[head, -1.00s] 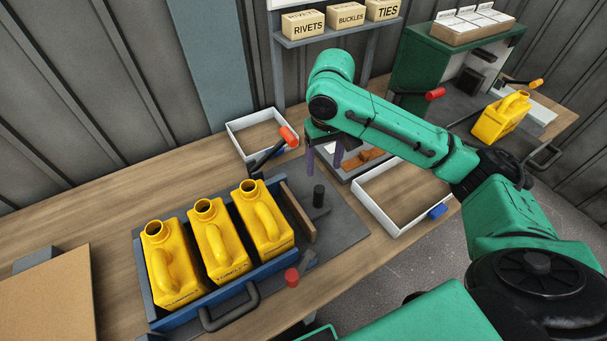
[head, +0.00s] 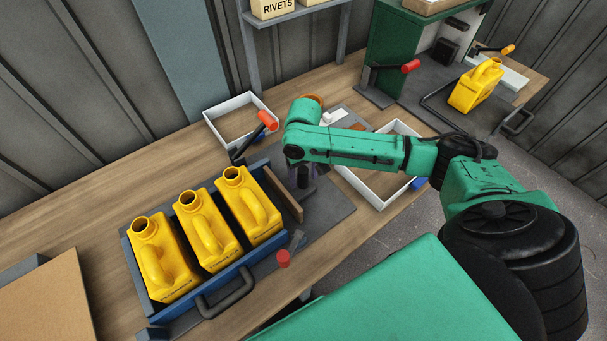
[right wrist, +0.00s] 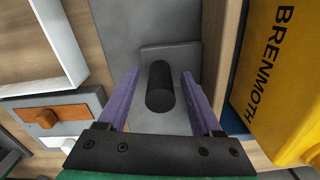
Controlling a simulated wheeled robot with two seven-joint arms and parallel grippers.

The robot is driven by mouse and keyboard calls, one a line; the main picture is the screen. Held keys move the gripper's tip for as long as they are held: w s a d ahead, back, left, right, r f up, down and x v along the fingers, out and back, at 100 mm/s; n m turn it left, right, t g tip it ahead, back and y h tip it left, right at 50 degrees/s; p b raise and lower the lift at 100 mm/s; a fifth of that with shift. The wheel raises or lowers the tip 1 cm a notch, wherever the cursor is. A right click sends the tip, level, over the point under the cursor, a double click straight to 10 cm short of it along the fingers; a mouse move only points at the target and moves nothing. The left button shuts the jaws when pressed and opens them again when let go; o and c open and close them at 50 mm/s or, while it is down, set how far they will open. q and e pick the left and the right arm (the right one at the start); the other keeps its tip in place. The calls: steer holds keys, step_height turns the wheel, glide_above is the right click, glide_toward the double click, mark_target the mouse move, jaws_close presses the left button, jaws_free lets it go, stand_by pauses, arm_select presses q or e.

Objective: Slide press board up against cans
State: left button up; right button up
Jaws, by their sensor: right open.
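Three yellow cans (head: 203,232) stand side by side in a blue tray (head: 225,277). The brown press board (head: 283,195) stands upright at the tray's right end, beside the rightmost can; it also shows edge-on in the right wrist view (right wrist: 226,45). A black cylindrical handle (right wrist: 159,88) rises from a grey plate just right of the board. My right gripper (right wrist: 159,76) is open, its purple fingers on either side of the handle. In the head view my right gripper (head: 303,172) is partly hidden by its arm. My left gripper is not in view.
An orange-handled lever (head: 267,121) stands behind the tray. A red knob (head: 283,258) is at its front right. White bins (head: 240,101) lie on the bench behind and to the right. Another yellow can (head: 475,86) stands on the far right bench.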

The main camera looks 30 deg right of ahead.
mark_target(283, 188)
steer(key=c, duration=0.4)
steer(key=shift+w, duration=0.1)
jaws_close()
steer(key=shift+a+r+p, duration=0.2)
steer(key=shift+a+p, duration=0.15)
steer(key=shift+p, duration=0.05)
steer(key=a+p, duration=0.1)
steer(key=a, duration=0.1)
steer(key=a+p, duration=0.1)
steer(key=a, duration=0.1)
steer(key=s+a+p, duration=0.1)
steer(key=shift+a, duration=0.4)
steer(key=shift+a+f, duration=0.15)
steer(key=shift+a, duration=0.05)
steer(key=shift+o, duration=2)
jaws_free()
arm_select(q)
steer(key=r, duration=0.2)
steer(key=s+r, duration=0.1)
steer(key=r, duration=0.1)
arm_select(e)
steer(key=shift+d, duration=0.1)
